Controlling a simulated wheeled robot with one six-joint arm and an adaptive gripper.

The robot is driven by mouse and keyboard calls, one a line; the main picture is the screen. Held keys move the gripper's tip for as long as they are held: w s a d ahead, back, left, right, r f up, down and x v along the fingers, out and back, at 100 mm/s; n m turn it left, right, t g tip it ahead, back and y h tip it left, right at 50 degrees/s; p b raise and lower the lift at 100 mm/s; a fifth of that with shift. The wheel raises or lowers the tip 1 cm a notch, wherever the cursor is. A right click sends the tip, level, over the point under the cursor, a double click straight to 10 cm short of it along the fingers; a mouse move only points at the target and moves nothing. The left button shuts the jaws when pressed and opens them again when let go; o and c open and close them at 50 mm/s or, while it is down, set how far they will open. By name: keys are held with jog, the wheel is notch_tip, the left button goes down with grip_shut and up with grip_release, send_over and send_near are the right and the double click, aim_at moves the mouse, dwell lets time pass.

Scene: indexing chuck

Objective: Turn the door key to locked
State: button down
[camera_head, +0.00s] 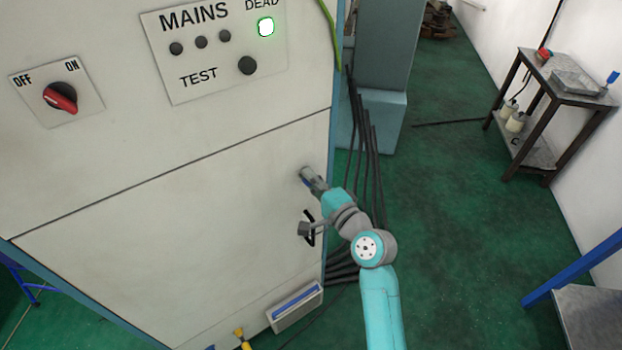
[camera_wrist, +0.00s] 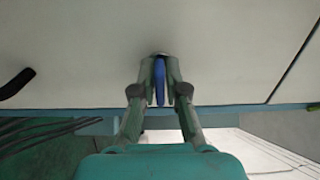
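The door key, with a blue grip (camera_wrist: 159,82), sticks out of the pale cabinet door (camera_head: 170,225). In the wrist view its flat grip stands in line with the fingers. My gripper (camera_wrist: 160,75) has one finger close on each side of it, with little or no gap showing. In the head view my gripper (camera_head: 310,178) is at the right part of the door, and its fingers mostly hide the key. No locked or unlocked marking can be read beside the key.
A dark door handle (camera_head: 307,229) is just below my gripper. Above are a red OFF/ON switch (camera_head: 61,97) and the MAINS panel (camera_head: 215,50) with its DEAD lamp lit. Black cables (camera_head: 366,150) hang at the cabinet's right side.

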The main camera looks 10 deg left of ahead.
jog(key=shift+n, duration=0.3)
jog(key=n, duration=0.3)
jog(key=shift+n, duration=0.4)
jog(key=n, duration=0.4)
jog(key=shift+n, duration=0.3)
jog(key=n, duration=0.4)
jog(key=shift+n, duration=2.5)
jog(key=c, duration=1.3)
grip_release()
jog(key=shift+o, duration=0.2)
jog(key=shift+s+d, duration=0.1)
